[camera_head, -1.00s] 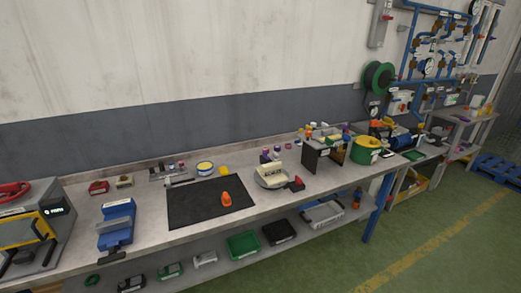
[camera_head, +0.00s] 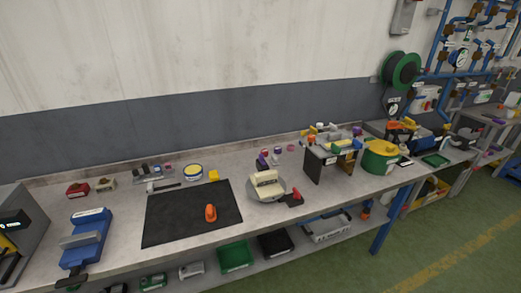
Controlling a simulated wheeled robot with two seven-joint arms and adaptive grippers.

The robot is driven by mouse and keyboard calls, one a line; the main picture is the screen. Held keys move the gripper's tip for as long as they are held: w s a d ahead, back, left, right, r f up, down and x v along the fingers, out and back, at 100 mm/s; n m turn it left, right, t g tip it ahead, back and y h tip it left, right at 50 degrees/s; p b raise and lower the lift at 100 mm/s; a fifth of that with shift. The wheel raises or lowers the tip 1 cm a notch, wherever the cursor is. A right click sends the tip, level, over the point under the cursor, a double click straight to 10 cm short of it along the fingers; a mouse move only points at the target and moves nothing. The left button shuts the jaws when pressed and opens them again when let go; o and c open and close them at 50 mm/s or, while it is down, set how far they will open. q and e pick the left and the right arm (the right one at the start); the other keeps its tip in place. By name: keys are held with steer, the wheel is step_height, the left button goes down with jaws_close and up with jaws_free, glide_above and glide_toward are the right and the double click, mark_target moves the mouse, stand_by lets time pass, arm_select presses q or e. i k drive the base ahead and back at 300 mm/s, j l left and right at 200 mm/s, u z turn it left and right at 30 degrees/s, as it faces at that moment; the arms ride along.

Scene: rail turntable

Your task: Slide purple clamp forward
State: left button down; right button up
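A small purple item (camera_head: 262,162) stands on the bench behind a round grey turntable (camera_head: 278,193) that carries a cream block (camera_head: 266,183). It is too small to tell whether it is a clamp. A dark stand (camera_head: 314,168) to the right has several small coloured pieces (camera_head: 334,143) on and behind its top, among them orange, yellow and possibly purple ones; their shapes are unclear. A red-and-black piece (camera_head: 294,198) lies at the turntable's right front edge. Neither of my grippers is in view.
The long bench also holds a black mat (camera_head: 180,222) with an orange object (camera_head: 211,213), a blue vise (camera_head: 85,238) and a green round container (camera_head: 380,157). Bins (camera_head: 235,256) sit on the lower shelf. Green floor (camera_head: 440,230) in front at right is clear.

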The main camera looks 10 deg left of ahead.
mark_target(260, 155)
steer(key=i+l, duration=0.25)
steer(key=i, duration=0.2)
steer(key=i+l, duration=0.2)
steer(key=i, duration=0.25)
steer(key=i+l, duration=0.25)
steer(key=i, duration=0.15)
